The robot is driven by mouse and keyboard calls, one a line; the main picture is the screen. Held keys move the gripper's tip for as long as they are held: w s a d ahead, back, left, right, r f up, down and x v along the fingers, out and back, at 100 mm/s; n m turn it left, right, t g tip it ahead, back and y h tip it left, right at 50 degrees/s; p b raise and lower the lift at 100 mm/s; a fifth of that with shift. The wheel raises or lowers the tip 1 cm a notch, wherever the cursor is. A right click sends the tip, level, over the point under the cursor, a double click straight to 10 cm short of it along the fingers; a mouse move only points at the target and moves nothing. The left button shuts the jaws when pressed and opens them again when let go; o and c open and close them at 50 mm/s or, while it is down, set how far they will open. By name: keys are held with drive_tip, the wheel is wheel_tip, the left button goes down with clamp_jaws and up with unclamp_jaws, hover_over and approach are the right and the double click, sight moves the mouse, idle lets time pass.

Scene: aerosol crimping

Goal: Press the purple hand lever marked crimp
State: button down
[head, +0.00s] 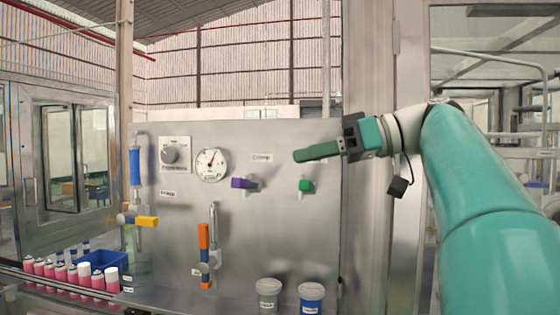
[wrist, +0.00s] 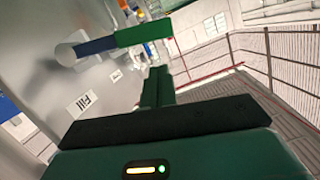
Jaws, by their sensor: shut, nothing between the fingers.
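The purple hand lever (head: 241,183) sticks out from a grey hub on the metal panel, below and left of a label (head: 262,157) that appears to read Crimp. My gripper (head: 299,155) is shut and empty, with its green fingers pointing left in front of the panel. It is above and to the right of the purple lever, apart from it in the picture. In the wrist view the shut fingers (wrist: 160,86) show in the middle. I cannot make out the purple lever there.
A green handle (head: 306,186) is just below my gripper; a green-and-blue lever (wrist: 143,33) and a Fill label (wrist: 83,103) show in the wrist view. A gauge (head: 211,164), orange lever (head: 204,237) and yellow handle (head: 147,221) are left. Two lidded containers (head: 311,297) stand below.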

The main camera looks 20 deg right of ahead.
sight(246, 185)
drive_tip(key=x, duration=0.9)
drive_tip(key=shift+w, duration=0.25)
drive_tip(key=shift+a, duration=0.15)
drive_tip(key=shift+s+a+f, duration=0.15)
drive_tip(key=shift+s+f, duration=0.1)
drive_tip(key=shift+f, duration=0.35)
